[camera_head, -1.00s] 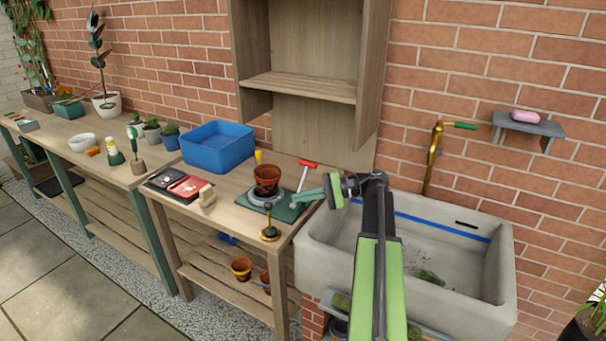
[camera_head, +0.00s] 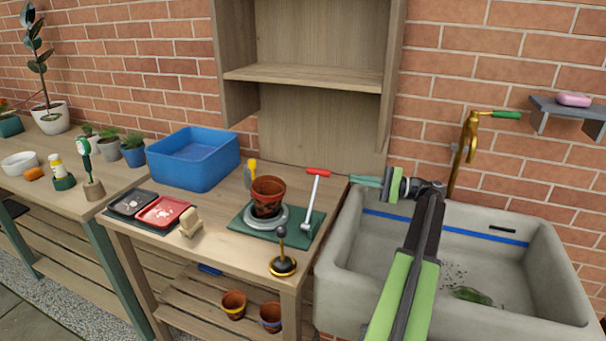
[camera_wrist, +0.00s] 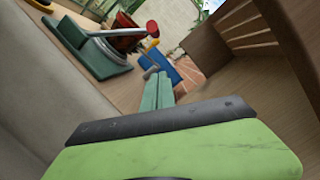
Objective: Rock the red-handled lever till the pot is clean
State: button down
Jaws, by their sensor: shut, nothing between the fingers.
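The red-handled lever (camera_head: 313,198) rises from a green base (camera_head: 300,231) on the wooden bench, its red grip at the top. The terracotta pot (camera_head: 268,193), with dark marks on its side, stands on a grey round plate (camera_head: 265,219) on the same base. My gripper (camera_head: 354,181) is shut and empty, a little right of the red grip and apart from it, above the gap between bench and sink. In the wrist view the shut fingers (camera_wrist: 158,92) point past the lever (camera_wrist: 98,34), whose red grip (camera_wrist: 125,20) is beyond them to the left.
A black-knobbed stand (camera_head: 282,262) is at the bench's front edge. A blue tub (camera_head: 193,158), black and red trays (camera_head: 163,211) and a wooden block (camera_head: 190,222) lie to the left. The stone sink (camera_head: 340,262) is right, a shelf unit (camera_head: 320,125) behind.

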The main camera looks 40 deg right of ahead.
jog(key=shift+d, duration=0.25)
jog(key=w+a+r+p, duration=0.3)
jog(key=w+a, duration=0.3)
jog(key=a, duration=0.3)
jog(key=shift+w+a, duration=0.35)
jog(key=shift+w+r, duration=0.1)
jog(key=shift+r, duration=0.05)
